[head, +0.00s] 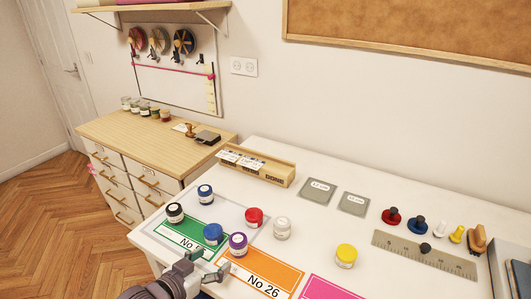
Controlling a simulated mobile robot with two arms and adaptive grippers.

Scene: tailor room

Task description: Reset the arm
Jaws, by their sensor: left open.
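My left gripper (208,266) is at the bottom of the head view, with its arm coming in from the bottom left. Its fingers are apart and hold nothing visible. It is over the near edge of the white table (315,232), close to a blue jar (213,234) and a purple-lidded jar (238,245); I cannot tell whether it touches either. It partly covers the green card (183,232) and is left of the orange card (262,275). My right gripper does not show.
Black (175,213), red (254,217), white (282,228) and yellow (346,256) jars stand around the cards. A wooden box (262,172), grey plates, a ruler (425,258) and knobbed stamps lie farther back. A wooden cabinet (150,135) stands left.

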